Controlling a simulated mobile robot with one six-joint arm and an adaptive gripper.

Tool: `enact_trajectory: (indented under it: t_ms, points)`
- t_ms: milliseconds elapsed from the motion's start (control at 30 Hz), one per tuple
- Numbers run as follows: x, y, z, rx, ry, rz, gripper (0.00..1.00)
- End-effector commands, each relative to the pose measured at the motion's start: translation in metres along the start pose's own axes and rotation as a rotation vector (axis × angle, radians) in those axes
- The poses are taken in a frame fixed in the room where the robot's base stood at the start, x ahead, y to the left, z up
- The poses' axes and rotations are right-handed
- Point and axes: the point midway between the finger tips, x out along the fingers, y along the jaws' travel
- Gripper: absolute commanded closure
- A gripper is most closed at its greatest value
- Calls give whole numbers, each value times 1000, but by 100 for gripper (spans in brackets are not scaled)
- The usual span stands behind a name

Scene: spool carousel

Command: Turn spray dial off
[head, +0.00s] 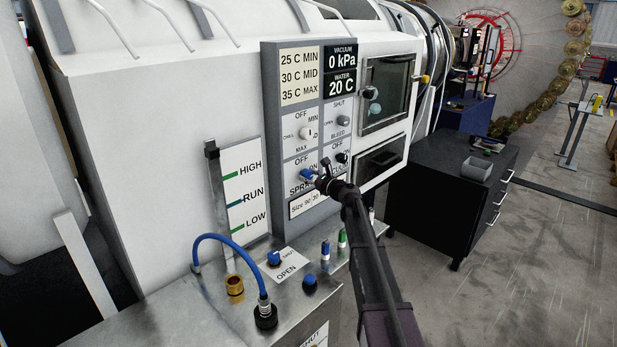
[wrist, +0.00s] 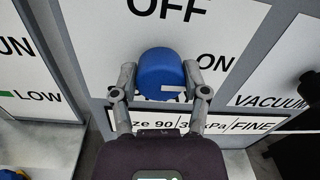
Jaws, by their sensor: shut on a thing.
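The blue spray dial (wrist: 160,68) is on a white label panel, with OFF printed above it and ON to its right. A short white mark shows on its lower right front; I cannot tell for sure which word it points to. In the head view the dial (head: 306,176) sits low on the control panel, partly hidden by my gripper. My gripper (wrist: 161,80) has one finger on each side of the dial and is shut on it. In the head view my gripper (head: 317,178) reaches the panel from the lower right. The SPRAY label is partly covered.
A black vacuum knob (head: 342,158) is just right of the dial, with other knobs above. Below, a metal ledge (head: 215,290) carries a blue hose (head: 235,246), a blue valve (head: 274,258) and several small fittings.

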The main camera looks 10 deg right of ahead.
Motion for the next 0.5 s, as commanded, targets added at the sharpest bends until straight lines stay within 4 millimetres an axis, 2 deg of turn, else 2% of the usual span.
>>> enact_trajectory:
  t_ms: [267, 500]
  points:
    - [1, 1, 0, -133, -6, 2, 89]
    - [2, 2, 0, -329, -12, 1, 89]
